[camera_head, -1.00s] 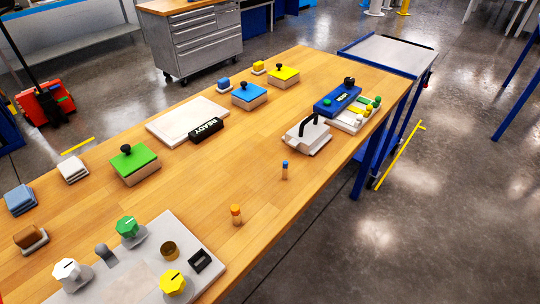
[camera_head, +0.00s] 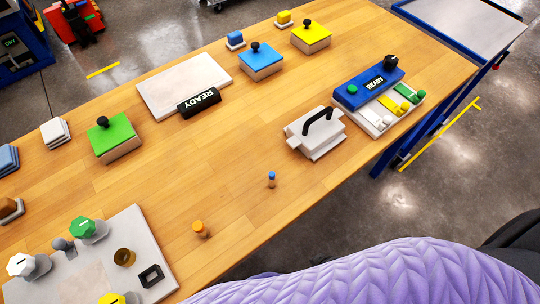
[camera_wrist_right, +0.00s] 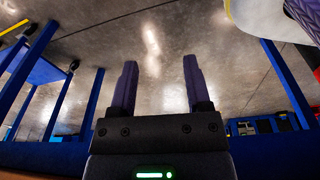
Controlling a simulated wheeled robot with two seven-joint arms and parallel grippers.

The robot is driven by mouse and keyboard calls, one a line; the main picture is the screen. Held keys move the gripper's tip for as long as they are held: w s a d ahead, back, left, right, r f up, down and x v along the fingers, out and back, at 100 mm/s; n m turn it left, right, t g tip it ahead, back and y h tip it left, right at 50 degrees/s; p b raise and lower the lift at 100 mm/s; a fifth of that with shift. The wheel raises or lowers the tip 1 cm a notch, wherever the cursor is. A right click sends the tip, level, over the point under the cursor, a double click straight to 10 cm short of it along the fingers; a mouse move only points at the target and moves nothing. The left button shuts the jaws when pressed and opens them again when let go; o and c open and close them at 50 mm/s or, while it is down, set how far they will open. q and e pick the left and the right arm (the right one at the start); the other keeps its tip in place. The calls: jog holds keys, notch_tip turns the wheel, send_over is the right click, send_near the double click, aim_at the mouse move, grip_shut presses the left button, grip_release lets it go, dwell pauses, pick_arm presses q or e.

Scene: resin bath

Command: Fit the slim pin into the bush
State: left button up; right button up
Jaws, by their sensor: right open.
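A slim pin with a blue top (camera_head: 271,180) stands upright on the wooden table near its front edge. A thicker pin with an orange top (camera_head: 200,230) stands to its left, nearer to me. A brass round piece (camera_head: 124,257), which looks like the bush, sits on the grey plate (camera_head: 135,222) at the lower left. My right gripper (camera_wrist_right: 160,68) is open and empty in the right wrist view, with bare floor beyond its fingers. It is outside the head view, where only my purple arm shows. My left gripper is not in view.
The plate also bears green (camera_head: 88,228), white (camera_head: 28,265) and yellow knobs and a black square socket (camera_head: 150,276). A white block with a black handle (camera_head: 315,132) and a blue box (camera_head: 367,86) stand right of the pins. The table's middle is clear.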

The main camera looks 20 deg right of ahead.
jog(key=w+a+r+n+p, duration=0.1)
jog(key=w+r+p, duration=0.15)
jog(key=r, duration=0.55)
jog(key=w+a+r+n+t+y+p, duration=0.15)
jog(key=w+r, duration=0.25)
jog(key=r, duration=0.4)
jog(key=w+a+r+n+p, duration=0.1)
jog(key=w+a+r, duration=0.1)
jog(key=w+r, duration=0.35)
notch_tip(320, 180, up, 7)
jog(key=n+g+h, duration=0.2)
jog(key=n+g, duration=0.1)
jog(key=n, duration=1.6)
send_over(273, 173)
jog(key=shift+s+a+y+p, duration=0.2)
jog(key=shift+s+y+p, duration=0.1)
jog(key=shift+p, duration=0.15)
jog(key=f+b, duration=0.1)
jog(key=f, duration=0.2)
jog(key=f+b, duration=0.1)
jog(key=f, duration=0.2)
jog(key=f+b, duration=0.1)
jog(key=f, duration=0.2)
jog(key=shift+w+d, duration=0.1)
jog(key=shift+w, duration=0.2)
jog(key=shift+f, duration=0.25)
